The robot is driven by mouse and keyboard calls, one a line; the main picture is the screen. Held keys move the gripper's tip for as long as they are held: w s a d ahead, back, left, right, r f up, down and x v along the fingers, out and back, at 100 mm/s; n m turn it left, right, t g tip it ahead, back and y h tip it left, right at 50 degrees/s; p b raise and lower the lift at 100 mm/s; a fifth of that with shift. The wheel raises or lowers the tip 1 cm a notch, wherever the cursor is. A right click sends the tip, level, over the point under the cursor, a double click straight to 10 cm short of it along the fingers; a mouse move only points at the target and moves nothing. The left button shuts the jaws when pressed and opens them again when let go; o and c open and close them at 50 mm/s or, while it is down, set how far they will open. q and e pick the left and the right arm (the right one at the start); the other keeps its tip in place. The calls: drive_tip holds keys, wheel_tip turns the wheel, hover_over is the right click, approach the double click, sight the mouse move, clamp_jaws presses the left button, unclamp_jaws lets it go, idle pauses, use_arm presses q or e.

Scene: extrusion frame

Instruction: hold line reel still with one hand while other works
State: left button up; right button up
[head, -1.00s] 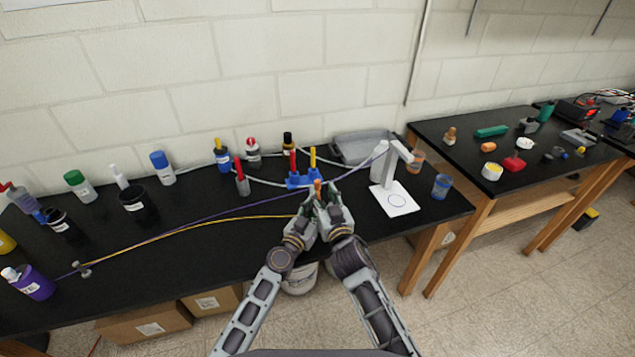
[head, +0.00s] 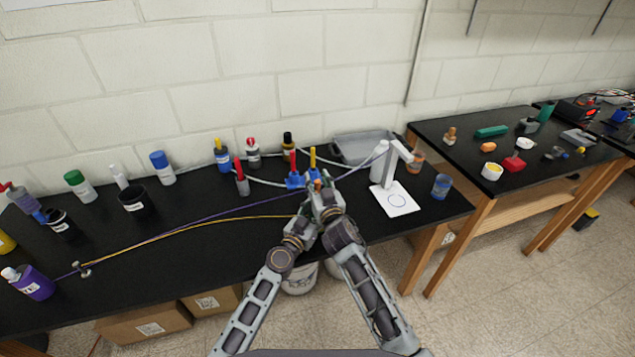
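My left gripper (head: 309,213) and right gripper (head: 322,192) are close together at the front middle of the black table, the right one slightly farther up and partly over the left. A small orange thing (head: 317,184) shows at the fingertips; I cannot tell whether it is the line reel or which gripper touches it. A yellow line (head: 200,224) runs from a small metal piece (head: 82,269) at the left to my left gripper. A purple line (head: 230,213) runs behind it towards the white stand. The fingers are too small and overlapped to judge.
A blue holder with red and yellow tools (head: 295,181) stands just behind my grippers. A white stand (head: 397,165) is to the right, beside a blue cup (head: 441,186). A grey tray (head: 358,147) is at the back.

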drive_tip(key=shift+c, duration=0.4)
clamp_jaws()
drive_tip(key=shift+a+r+n+g+y, duration=0.1)
drive_tip(key=shift+a+n+g+y, duration=0.25)
drive_tip(key=shift+n+y, duration=0.45)
drive_tip(key=shift+a+n+g+y, duration=0.15)
drive_tip(key=shift+n+g+y, duration=0.3)
drive_tip(key=shift+y, duration=0.35)
drive_tip(key=shift+s+a+r+n+g+y, duration=0.1)
drive_tip(key=shift+a+n+g+y, duration=0.15)
drive_tip(key=shift+n+y, duration=0.35)
drive_tip(key=shift+s+a+n+g+y, duration=0.15)
drive_tip(key=shift+n+g+y, duration=0.2)
drive_tip(key=shift+y, duration=0.45)
drive_tip(key=shift+a+n+g+y, duration=0.15)
drive_tip(key=shift+n+g+y, duration=0.25)
drive_tip(key=shift+n+g, duration=0.1)
drive_tip(key=shift+a+n+g+y, duration=0.15)
drive_tip(key=shift+n+g+y, duration=0.25)
drive_tip(key=shift+g+y, duration=0.15)
